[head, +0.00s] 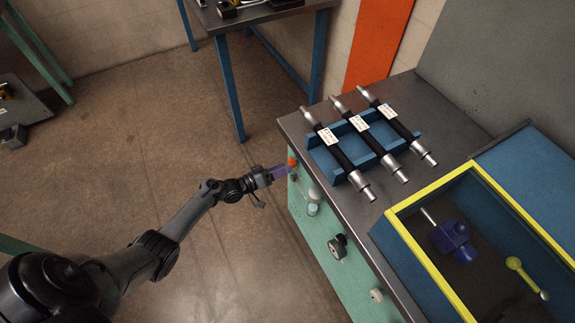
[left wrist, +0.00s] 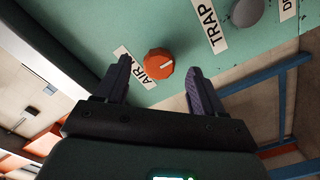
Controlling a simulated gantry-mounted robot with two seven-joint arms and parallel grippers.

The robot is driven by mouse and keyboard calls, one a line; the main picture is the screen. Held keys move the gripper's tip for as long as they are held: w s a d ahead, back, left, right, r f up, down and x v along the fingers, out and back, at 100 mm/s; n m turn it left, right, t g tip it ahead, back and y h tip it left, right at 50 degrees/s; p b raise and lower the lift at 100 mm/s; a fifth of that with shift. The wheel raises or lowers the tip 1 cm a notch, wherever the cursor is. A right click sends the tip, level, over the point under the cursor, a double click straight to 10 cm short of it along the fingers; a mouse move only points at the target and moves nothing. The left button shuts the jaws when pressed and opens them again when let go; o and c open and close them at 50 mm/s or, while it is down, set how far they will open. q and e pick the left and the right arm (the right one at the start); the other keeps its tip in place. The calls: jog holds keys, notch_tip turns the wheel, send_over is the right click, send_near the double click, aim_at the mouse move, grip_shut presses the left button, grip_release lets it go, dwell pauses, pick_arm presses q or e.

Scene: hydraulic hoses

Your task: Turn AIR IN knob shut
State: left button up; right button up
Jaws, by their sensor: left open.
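The AIR IN knob is a faceted orange knob (left wrist: 158,62) with a white pointer line, on the pale green panel (left wrist: 120,20). In the left wrist view its pointer runs towards the right, slightly downward. Its white label (left wrist: 130,64) is partly hidden by a finger. My left gripper (left wrist: 160,74) is open and empty, one finger on each side of the knob in the picture; I see no contact, and cannot tell how deep the fingers reach. In the head view the left gripper (head: 279,173) is at the panel's far end, by the orange knob (head: 292,162). My right gripper is not seen.
A grey knob (left wrist: 246,12) labelled TRAP sits beside the orange one. Along the panel are a glass bowl (head: 313,203), a dark knob (head: 338,246) and a pale knob (head: 377,295). Hoses (head: 360,143) lie in a blue rack on the bench top (head: 300,126). Open floor lies left.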

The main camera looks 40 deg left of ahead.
pick_arm(q)
jog(key=p+v, duration=0.1)
jog(key=v, duration=0.6)
jog(key=shift+s, duration=0.3)
jog(key=shift+a, duration=0.1)
